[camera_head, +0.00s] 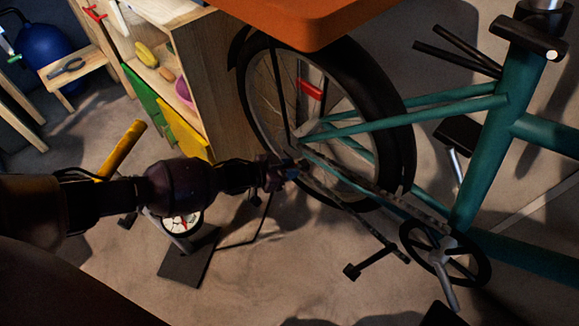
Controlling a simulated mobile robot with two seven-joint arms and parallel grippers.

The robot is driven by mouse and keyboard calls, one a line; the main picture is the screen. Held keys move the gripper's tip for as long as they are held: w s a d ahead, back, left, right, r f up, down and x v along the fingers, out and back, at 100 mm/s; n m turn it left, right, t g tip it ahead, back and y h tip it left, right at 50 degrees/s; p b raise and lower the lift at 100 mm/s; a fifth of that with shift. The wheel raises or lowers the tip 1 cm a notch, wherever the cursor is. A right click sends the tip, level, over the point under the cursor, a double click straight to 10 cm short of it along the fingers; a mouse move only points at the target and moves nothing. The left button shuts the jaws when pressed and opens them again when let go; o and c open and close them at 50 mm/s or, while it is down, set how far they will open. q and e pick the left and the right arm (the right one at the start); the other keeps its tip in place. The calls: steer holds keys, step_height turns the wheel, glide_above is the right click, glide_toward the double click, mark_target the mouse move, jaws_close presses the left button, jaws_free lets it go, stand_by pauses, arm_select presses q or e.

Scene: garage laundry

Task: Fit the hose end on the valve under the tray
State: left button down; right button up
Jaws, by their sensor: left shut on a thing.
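The orange tray (300,22) juts in at the top and covers the upper part of the bicycle's rear wheel (399,130). My left arm comes in from the left, and its gripper (288,170) is at the near side of the wheel, by the rim and spokes left of the hub. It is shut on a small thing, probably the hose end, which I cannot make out. A thin dark hose (262,222) runs from the floor pump (188,258) up toward the gripper. I cannot make out the valve. My right gripper does not show.
The teal bicycle frame (487,130) and the crank (445,258) fill the right side. The pump's yellow handle (124,147) and gauge (180,222) are beside my left arm. A wooden shelf (210,75) stands behind. The floor at bottom centre is clear.

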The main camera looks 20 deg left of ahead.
arm_select(q)
steer(key=shift+f+b, duration=0.4)
steer(key=shift+f, duration=0.45)
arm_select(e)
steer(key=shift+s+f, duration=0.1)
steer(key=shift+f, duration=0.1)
arm_select(q)
steer(key=shift+f, duration=0.2)
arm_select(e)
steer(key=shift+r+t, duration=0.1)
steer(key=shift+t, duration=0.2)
arm_select(q)
steer(key=c, duration=0.9)
jaws_free()
steer(key=shift+s+a+r, duration=0.15)
steer(key=shift+s+r, duration=0.05)
steer(key=shift+p+v, duration=1.75)
steer(key=shift+v, duration=3.4)
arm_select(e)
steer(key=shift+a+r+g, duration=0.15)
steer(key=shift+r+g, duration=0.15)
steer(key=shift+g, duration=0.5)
